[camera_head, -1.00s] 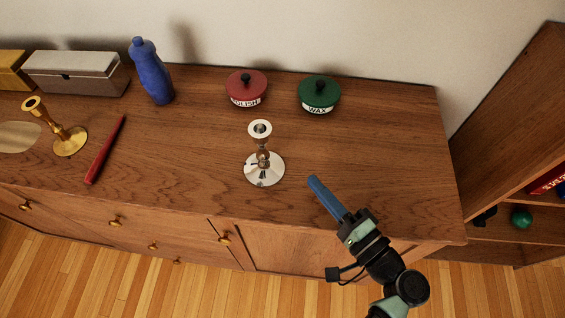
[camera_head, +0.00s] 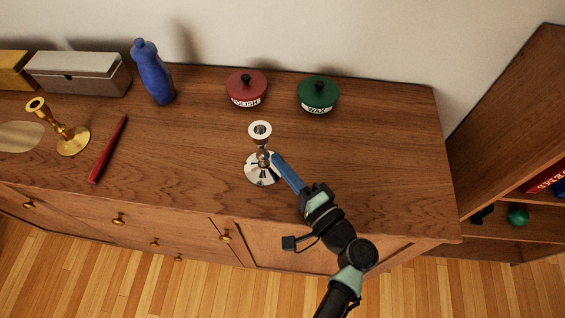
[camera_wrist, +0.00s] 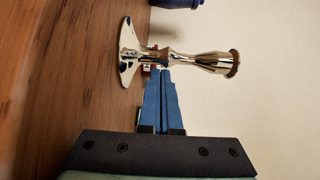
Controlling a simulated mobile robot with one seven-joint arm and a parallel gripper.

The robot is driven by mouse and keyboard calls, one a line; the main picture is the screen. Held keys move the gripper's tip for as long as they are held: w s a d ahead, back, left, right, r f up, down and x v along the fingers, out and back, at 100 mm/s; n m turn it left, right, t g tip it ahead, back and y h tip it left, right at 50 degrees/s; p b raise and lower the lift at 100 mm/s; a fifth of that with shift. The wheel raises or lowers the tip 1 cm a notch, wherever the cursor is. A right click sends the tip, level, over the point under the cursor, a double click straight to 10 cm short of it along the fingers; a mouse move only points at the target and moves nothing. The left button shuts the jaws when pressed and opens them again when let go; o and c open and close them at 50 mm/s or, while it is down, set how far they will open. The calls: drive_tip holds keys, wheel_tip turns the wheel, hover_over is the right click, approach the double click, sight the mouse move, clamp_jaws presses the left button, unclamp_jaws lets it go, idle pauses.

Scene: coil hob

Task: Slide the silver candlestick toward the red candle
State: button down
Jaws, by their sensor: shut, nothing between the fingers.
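The silver candlestick (camera_head: 262,171) stands upright on the wooden sideboard, in the middle of the head view. It also shows in the wrist view (camera_wrist: 193,60), lying sideways in that picture. The red candle (camera_head: 108,150) lies on the sideboard to the left of the candlestick, with bare wood between them. My gripper (camera_head: 276,158) is shut and empty. Its blue fingertips are at the right side of the candlestick's stem, low above the base; in the wrist view the fingertips (camera_wrist: 160,72) look to be at or touching the lower stem. Exact contact is hard to tell.
A brass candlestick (camera_head: 73,141) stands left of the red candle. A blue bottle (camera_head: 152,75), a red polish tin (camera_head: 246,88) and a green wax tin (camera_head: 318,95) stand along the back. A grey box (camera_head: 78,75) is at back left. The sideboard's right end is clear.

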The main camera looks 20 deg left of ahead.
drive_tip(key=s+a+b, duration=0.1)
drive_tip(key=s+a, duration=0.1)
drive_tip(key=a, duration=0.6)
drive_tip(key=s+a+b, duration=0.2)
drive_tip(key=a, duration=0.7)
drive_tip(key=s+a+b, duration=0.2)
drive_tip(key=a, duration=0.6)
drive_tip(key=shift+s+a, duration=0.2)
drive_tip(key=shift+a, duration=0.2)
drive_tip(key=shift+d, duration=0.1)
